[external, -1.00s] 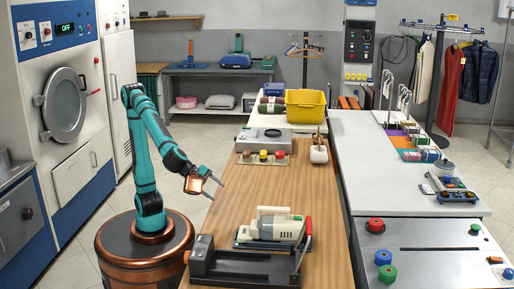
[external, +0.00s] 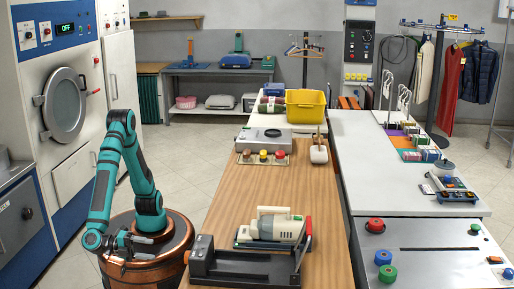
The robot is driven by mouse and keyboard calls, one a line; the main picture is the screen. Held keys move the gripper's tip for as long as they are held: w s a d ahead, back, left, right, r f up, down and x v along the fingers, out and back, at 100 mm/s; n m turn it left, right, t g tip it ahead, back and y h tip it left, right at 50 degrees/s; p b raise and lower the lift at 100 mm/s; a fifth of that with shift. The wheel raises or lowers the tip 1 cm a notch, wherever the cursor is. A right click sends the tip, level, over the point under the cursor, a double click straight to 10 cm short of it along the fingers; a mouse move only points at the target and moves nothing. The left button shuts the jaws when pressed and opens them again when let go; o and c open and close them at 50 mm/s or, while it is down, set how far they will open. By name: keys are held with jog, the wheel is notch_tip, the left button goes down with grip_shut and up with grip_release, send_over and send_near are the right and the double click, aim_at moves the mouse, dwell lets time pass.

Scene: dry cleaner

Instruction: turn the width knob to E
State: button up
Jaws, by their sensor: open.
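No letter or label E can be read, so I cannot tell which part is the width knob. Knob-like parts on the grey panel at front right are a red one (external: 375,226), a blue one (external: 382,257) and a green one (external: 387,274). A small control box with a blue knob (external: 448,180) stands on the grey counter behind them. My gripper (external: 148,254) is folded low over my round base, open, with nothing seen in it. It is small and partly lost against the base, well left of all these knobs.
The wooden counter (external: 235,217) lies right of me, with a cream handheld device (external: 275,226) and a dark clamp-like tool (external: 240,268) at its near end. A grey box (external: 263,139) and a yellow bin (external: 305,110) stand farther back. The tiled floor behind me is clear.

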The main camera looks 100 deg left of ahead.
aim_at(185, 257)
jog(key=shift+t+h, duration=0.3)
jog(key=w, duration=0.5)
jog(key=w+d, duration=0.1)
jog(key=w, duration=0.4)
jog(key=w+d, duration=0.1)
jog(key=w, duration=0.4)
jog(key=shift+f, duration=0.3)
jog(key=c, duration=0.7)
